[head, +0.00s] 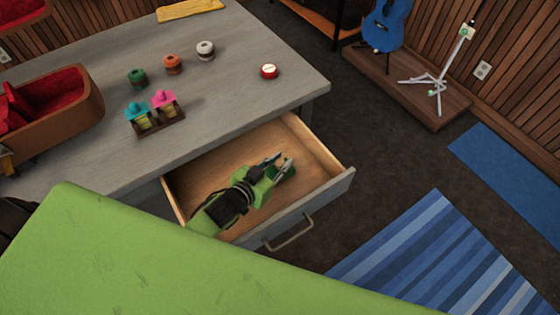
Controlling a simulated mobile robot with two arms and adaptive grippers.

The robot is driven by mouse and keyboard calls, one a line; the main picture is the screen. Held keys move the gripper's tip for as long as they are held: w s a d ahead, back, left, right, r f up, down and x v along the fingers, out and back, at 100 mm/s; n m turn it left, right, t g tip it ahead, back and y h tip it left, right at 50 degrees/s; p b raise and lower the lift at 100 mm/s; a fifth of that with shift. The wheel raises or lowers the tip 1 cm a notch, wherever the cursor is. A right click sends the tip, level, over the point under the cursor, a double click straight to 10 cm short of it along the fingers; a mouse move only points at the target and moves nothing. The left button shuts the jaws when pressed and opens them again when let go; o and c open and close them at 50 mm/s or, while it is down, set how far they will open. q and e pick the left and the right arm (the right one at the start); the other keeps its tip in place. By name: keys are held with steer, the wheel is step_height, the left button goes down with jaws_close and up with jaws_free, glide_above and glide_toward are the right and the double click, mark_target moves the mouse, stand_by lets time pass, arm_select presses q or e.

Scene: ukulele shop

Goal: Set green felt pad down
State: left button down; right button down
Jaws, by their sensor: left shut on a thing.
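My left gripper (282,168) is over the open drawer (215,168), its fingers pointing toward the drawer's right side. It is shut on the green felt pad (289,167), a small dark green piece that shows at the fingertips. Most of the pad is hidden by the fingers. I cannot tell whether the pad touches the drawer floor. The drawer has a light wooden inside, a grey front and a metal handle (290,233). My right gripper is not in view.
The visible drawer floor looks clear.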

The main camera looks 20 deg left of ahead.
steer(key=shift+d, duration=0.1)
arm_select(q)
steer(key=c, duration=1.8)
jaws_free()
steer(key=shift+f, duration=0.1)
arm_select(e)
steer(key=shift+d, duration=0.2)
arm_select(q)
steer(key=shift+s, duration=0.3)
steer(key=v, duration=1.1)
steer(key=shift+s+a+r, duration=0.15)
steer(key=shift+r, duration=0.15)
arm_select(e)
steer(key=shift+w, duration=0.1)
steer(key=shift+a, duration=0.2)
